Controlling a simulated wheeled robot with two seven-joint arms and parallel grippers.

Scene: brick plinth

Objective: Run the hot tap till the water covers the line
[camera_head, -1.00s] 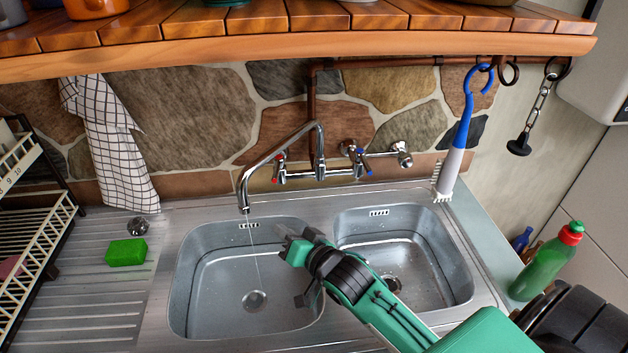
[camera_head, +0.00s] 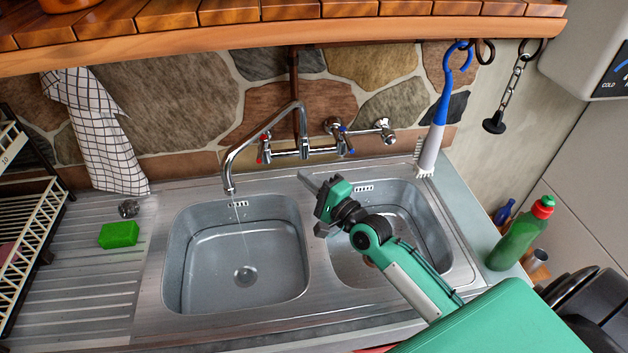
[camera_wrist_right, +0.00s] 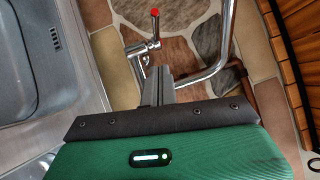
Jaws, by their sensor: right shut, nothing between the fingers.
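The mixer tap (camera_head: 305,152) is mounted on the back wall, its spout (camera_head: 228,190) over the left basin (camera_head: 178,285). Its red-marked handle (camera_head: 264,150) is on the left and its blue-marked handle (camera_head: 347,140) on the right. A thin stream of water (camera_head: 236,215) falls into the left basin. I cannot tell the water's depth there or pick out the line surely. My right gripper (camera_head: 303,177) is shut and empty, below and in front of the tap. The right wrist view shows its fingers (camera_wrist_right: 158,84) just short of the red-tipped handle (camera_wrist_right: 155,30), apart from it. My left gripper is out of view.
A wooden shelf (camera_head: 300,32) overhangs the tap. A brush (camera_head: 432,140) and a chained plug (camera_head: 494,122) hang at right. A green bottle (camera_head: 518,238) stands on the right. A green sponge (camera_head: 118,235) lies on the drainer, near a checked towel (camera_head: 105,140) and rack (camera_head: 25,225).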

